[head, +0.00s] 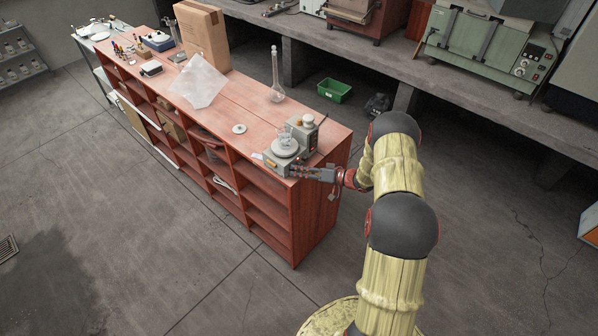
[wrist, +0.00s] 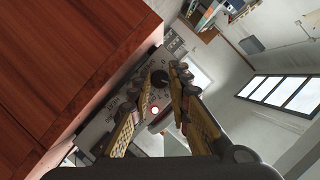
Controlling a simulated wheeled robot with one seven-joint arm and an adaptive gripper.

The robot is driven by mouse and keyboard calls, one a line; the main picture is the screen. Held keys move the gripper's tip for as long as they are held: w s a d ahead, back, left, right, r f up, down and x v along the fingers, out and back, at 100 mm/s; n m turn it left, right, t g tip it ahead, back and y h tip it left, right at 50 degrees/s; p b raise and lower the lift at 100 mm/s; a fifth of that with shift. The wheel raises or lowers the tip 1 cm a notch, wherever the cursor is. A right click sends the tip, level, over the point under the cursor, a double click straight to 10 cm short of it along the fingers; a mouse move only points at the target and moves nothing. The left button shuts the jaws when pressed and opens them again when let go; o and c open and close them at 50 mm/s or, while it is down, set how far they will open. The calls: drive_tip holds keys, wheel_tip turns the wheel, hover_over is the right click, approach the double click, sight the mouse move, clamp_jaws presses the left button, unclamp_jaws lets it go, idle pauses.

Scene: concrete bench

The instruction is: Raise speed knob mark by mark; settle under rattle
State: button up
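A grey stirrer-like device (head: 276,163) with a round top plate stands at the near right end of the red wooden bench. A small clear glass vessel (head: 285,140) stands on the plate. In the wrist view the device's light front panel (wrist: 127,95) carries a dark round knob (wrist: 159,78) and a small glowing red-white light (wrist: 155,110). My gripper (head: 299,172) is at the device's front in the head view. In the wrist view my gripper (wrist: 160,80) has its two yellow fingers apart, one on each side of the knob. Contact with the knob cannot be made out.
The bench (head: 252,118) also holds a tall glass flask (head: 276,88), a white disc (head: 239,129), a clear plastic sheet (head: 198,82) and a cardboard box (head: 203,35). A green crate (head: 334,90) sits on the floor behind. Floor in front is clear.

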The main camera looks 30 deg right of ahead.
drive_tip(key=shift+o, duration=0.9)
drive_tip(key=v, duration=1.2)
